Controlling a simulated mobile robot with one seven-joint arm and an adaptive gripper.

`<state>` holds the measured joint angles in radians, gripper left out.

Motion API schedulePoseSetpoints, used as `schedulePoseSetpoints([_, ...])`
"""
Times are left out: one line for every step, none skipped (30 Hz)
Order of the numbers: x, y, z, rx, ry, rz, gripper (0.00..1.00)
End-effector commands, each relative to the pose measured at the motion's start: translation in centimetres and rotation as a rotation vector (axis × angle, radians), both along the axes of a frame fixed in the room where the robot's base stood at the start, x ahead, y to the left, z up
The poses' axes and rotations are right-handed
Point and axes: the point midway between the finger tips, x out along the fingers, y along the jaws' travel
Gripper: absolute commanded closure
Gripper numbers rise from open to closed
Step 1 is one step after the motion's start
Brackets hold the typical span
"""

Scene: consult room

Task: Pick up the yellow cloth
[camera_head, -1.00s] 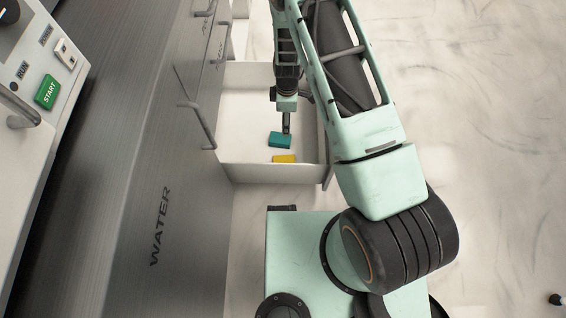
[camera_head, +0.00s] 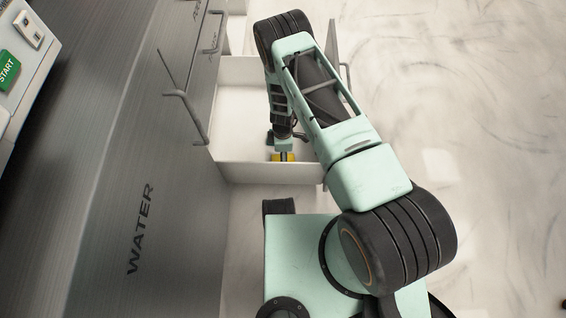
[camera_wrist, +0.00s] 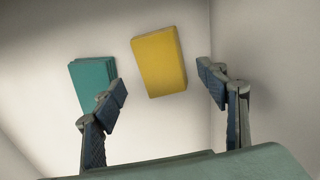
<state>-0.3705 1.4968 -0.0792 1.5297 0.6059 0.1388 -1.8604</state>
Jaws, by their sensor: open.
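The yellow cloth (camera_wrist: 160,62) is a small flat block lying on the drawer floor. In the wrist view it shows beyond my gripper (camera_wrist: 165,88), between the lines of its two fingers. The gripper is open and nothing is between its fingers. A teal cloth (camera_wrist: 90,80) lies to the left of the yellow one, partly behind the left finger.
The open white drawer (camera_head: 235,172) has walls close around the cloths. The wrist view shows a drawer wall (camera_wrist: 270,60) close by the right finger. The steel cabinet front marked WATER (camera_head: 120,170) stands to the left, with handles (camera_head: 187,115) sticking out.

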Motion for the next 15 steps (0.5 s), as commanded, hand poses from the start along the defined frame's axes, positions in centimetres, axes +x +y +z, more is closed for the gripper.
schedulePoseSetpoints([-0.2, -0.1, -1.4, -0.002, 0.003, 0.0, 0.33])
schedulePoseSetpoints([-0.3, -0.1, -1.9, -0.001, 0.002, 0.0, 0.33])
schedulePoseSetpoints([-0.3, -0.1, -2.5, -0.001, 0.002, 0.0, 0.33])
schedulePoseSetpoints([-0.3, -0.1, -2.9, -0.001, 0.001, 0.0, 0.33])
schedulePoseSetpoints([-0.3, -0.1, -3.2, -0.001, 0.002, 0.001, 0.33])
schedulePoseSetpoints([-0.3, -0.1, -3.6, -0.001, 0.001, 0.001, 0.33])
schedulePoseSetpoints([-0.2, 0.0, -3.8, 0.0, 0.0, 0.0, 0.33])
schedulePoseSetpoints([-0.2, 0.0, -3.9, 0.0, 0.0, 0.001, 0.33])
schedulePoseSetpoints([-0.2, 0.0, -4.0, 0.0, 0.0, 0.002, 0.33])
schedulePoseSetpoints([-0.2, 0.0, -4.1, 0.0, 0.0, 0.002, 0.33])
schedulePoseSetpoints([-0.2, 0.0, -4.1, 0.0, 0.0, 0.002, 0.33])
schedulePoseSetpoints([-0.2, 0.0, -4.0, 0.0, 0.0, 0.002, 0.33])
schedulePoseSetpoints([-0.2, 0.0, -4.0, 0.0, 0.0, 0.002, 0.33])
schedulePoseSetpoints([-0.2, 0.0, -4.0, 0.0, 0.0, 0.002, 0.33])
schedulePoseSetpoints([-0.2, 0.0, -4.0, 0.0, 0.0, 0.002, 0.33])
